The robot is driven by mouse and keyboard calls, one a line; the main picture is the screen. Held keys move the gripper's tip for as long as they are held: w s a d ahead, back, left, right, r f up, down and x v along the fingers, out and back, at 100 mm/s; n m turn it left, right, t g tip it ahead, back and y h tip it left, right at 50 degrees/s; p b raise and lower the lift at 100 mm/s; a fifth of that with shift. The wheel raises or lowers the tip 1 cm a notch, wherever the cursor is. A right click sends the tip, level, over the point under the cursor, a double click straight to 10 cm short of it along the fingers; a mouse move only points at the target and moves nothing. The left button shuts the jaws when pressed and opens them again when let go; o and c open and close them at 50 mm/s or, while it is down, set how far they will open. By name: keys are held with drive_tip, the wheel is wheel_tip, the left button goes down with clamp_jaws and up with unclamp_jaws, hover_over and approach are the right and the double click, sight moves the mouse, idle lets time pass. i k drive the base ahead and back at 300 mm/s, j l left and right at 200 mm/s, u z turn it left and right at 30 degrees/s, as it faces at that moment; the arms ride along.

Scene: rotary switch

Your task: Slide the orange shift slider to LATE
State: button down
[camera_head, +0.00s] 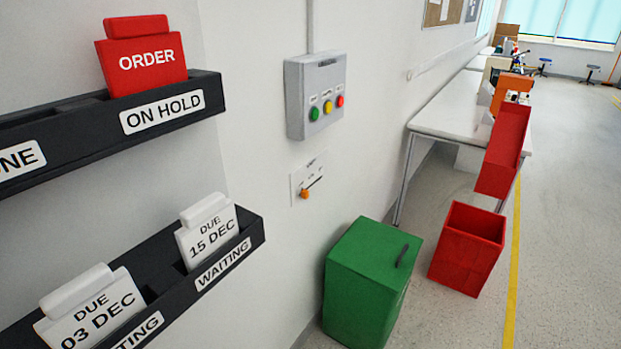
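In the head view, an orange slider knob (304,194) sits on a small white plate (308,177) on the white wall, below a grey button box. A dark slanted line, a slot or a pointer, runs up and to the right from the knob. The knob is at the lower left end of this line. The plate's markings are too small to read, so I cannot tell where LATE is. My gripper is not in view.
The grey box (316,94) has green, yellow and red buttons. A green cabinet (369,280) stands on the floor below the plate. Red bins (466,250) and a white table (455,108) are to the right. Black card racks (112,112) are on the left wall. The right floor is free.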

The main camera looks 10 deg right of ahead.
sight(305, 194)
drive_tip(key=i+l+z, duration=0.15)
drive_tip(key=i, duration=0.35)
drive_tip(key=i+l+z, duration=0.15)
drive_tip(key=i, duration=0.4)
